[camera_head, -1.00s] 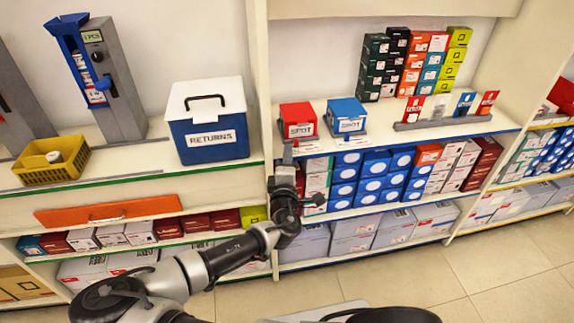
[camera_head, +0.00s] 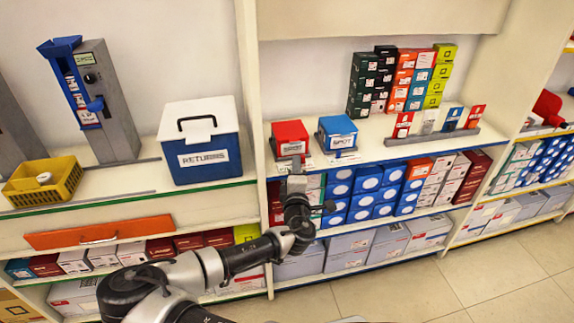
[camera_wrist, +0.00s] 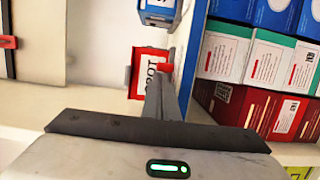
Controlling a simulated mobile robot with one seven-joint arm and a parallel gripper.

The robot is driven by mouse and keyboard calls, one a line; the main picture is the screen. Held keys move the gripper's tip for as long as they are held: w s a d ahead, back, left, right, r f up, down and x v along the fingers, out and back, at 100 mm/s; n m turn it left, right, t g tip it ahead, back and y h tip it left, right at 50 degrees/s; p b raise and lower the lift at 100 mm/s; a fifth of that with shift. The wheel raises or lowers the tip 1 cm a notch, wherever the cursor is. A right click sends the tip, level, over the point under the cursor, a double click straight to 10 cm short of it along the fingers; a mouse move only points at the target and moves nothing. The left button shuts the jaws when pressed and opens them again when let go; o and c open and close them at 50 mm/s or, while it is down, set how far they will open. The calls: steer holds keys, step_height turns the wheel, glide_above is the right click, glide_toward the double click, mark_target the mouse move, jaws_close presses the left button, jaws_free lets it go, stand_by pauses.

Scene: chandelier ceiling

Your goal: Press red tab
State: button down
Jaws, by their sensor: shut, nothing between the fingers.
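A red box (camera_head: 290,137) with a white label stands near the left end of the middle shelf. It also shows in the wrist view (camera_wrist: 137,72), with a small red piece at its front edge (camera_wrist: 163,70). I cannot tell whether that piece is the red tab. Upright red cards (camera_head: 403,125) also stand in a grey rack farther right. My gripper (camera_head: 296,163) is shut and empty, in front of the red box's lower front. In the wrist view my gripper's fingers (camera_wrist: 158,82) overlap the box's label. I cannot tell whether they touch it.
A blue SPOT box (camera_head: 337,133) stands close to the right of the red one. Stacked cartons (camera_head: 367,178) fill the shelf below. An upright divider (camera_head: 249,110) and the white-lidded RETURNS box (camera_head: 203,155) are to the left.

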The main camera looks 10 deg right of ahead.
steer(key=shift+s+d, duration=0.15)
steer(key=shift+d, duration=0.15)
steer(key=p+v, duration=0.2)
steer(key=v, duration=1.5)
steer(key=shift+a, duration=0.25)
steer(key=shift+s+f, duration=0.1)
